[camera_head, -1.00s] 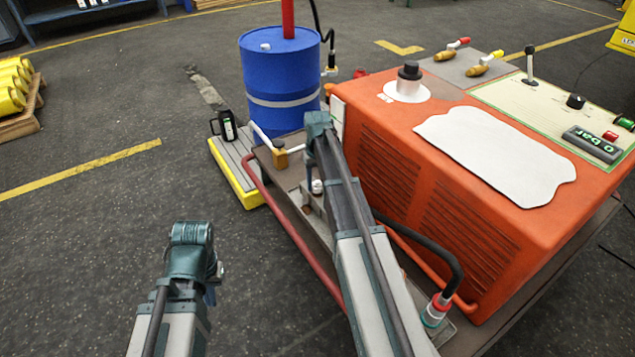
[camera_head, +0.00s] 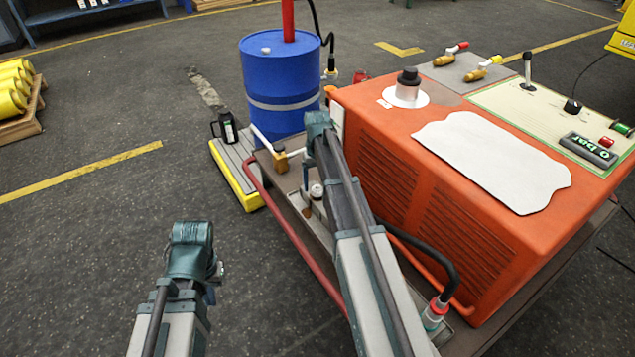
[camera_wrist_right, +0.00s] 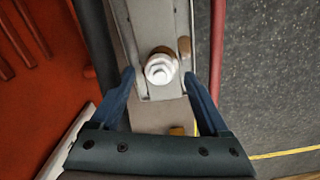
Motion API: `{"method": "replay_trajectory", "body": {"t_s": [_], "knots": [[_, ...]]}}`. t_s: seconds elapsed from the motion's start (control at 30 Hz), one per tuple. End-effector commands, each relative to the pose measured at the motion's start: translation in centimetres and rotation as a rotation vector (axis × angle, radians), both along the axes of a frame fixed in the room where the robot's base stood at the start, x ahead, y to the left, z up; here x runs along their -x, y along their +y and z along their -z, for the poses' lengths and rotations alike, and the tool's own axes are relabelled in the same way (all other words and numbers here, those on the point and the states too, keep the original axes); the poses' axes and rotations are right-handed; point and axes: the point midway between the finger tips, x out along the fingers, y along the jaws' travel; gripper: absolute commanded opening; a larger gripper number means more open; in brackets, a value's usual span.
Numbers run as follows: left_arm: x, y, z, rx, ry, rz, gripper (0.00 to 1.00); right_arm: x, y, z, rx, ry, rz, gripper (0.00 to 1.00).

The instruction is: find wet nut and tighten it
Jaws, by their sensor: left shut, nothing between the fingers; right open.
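A pale metal nut on a fitting (camera_wrist_right: 160,68) sits in a grey channel, between and just beyond my right gripper's fingers (camera_wrist_right: 159,76). The right gripper is open, with a blue finger on either side of the nut and nothing held. The fitting also shows in the head view (camera_head: 316,191), beside my right forearm. I cannot tell whether the nut is wet. A small brownish fitting (camera_wrist_right: 185,47) is right beside it in the wrist view. My left gripper (camera_head: 211,290) is shut and empty over the floor at the lower left; its fingers are mostly hidden.
An orange power unit (camera_head: 470,240) with a control panel stands right of my right arm. A red rail (camera_head: 290,232) runs along the channel's left side.

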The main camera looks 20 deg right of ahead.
Motion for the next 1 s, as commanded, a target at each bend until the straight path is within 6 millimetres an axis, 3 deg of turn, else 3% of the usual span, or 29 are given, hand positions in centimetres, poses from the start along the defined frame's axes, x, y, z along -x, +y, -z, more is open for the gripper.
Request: {"method": "replay_trajectory", "body": {"t_s": [0.03,0.63,0.8,1.0], "knots": [[0.0,0.0,-1.3,-0.001,0.000,-0.001,0.00,0.0,0.0,-1.3,0.000,0.000,0.000,0.79],[0.1,-0.2,-10.4,0.010,0.005,-0.009,0.00,0.0,0.0,-10.4,0.000,0.000,0.000,0.79],[0.1,-0.2,-11.8,0.010,0.005,-0.008,0.00,0.0,0.0,-11.8,0.000,0.000,0.000,0.79],[0.1,-0.2,-11.9,0.010,0.005,-0.008,0.00,0.0,0.0,-11.9,0.000,0.000,0.000,0.79]]}}
